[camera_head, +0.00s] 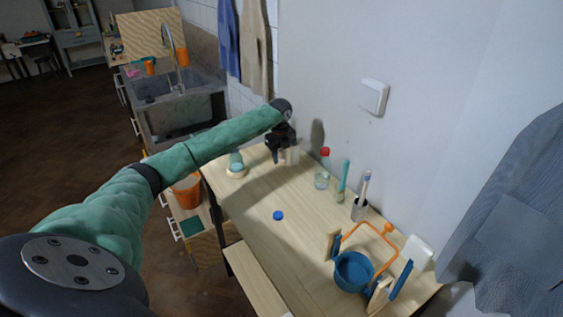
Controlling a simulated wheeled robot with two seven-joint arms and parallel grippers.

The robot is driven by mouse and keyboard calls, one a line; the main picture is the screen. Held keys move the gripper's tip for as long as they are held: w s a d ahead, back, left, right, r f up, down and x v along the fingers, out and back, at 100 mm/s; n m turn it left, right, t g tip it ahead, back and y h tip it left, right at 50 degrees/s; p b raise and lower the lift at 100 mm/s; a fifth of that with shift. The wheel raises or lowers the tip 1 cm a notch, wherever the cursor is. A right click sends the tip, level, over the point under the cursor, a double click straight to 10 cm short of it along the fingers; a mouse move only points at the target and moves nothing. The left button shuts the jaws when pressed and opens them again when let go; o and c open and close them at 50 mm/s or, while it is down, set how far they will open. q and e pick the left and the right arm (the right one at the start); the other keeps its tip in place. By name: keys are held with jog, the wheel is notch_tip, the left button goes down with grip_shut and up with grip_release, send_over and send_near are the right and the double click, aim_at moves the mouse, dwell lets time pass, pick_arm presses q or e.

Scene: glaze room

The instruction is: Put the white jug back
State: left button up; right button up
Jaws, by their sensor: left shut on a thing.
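My left arm reaches in from the left, and its dark gripper (281,144) is at the far end of the wooden table (262,247), close to the wall. It is shut on a pale thing (292,156), which looks like the white jug. The gripper hides much of it, and I cannot tell whether its base touches the table. My right gripper is not in view.
A teal jar (236,162) stands left of the gripper. A glass jar (321,180), a brush cup (359,209) and a blue pot (353,272) line the right side. A blue cap (278,215) lies mid-table, with clear surface around it.

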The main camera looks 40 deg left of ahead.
pick_arm(q)
notch_tip(320, 180, down, 2)
jog(key=shift+s+f+p, duration=0.15)
jog(key=shift+f+p, duration=0.1)
jog(key=shift+p, duration=0.4)
jog(key=shift+f, duration=0.5)
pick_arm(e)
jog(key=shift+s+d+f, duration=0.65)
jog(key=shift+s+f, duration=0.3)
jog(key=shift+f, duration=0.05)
pick_arm(q)
jog(key=shift+f, duration=0.1)
jog(key=o, duration=1.2)
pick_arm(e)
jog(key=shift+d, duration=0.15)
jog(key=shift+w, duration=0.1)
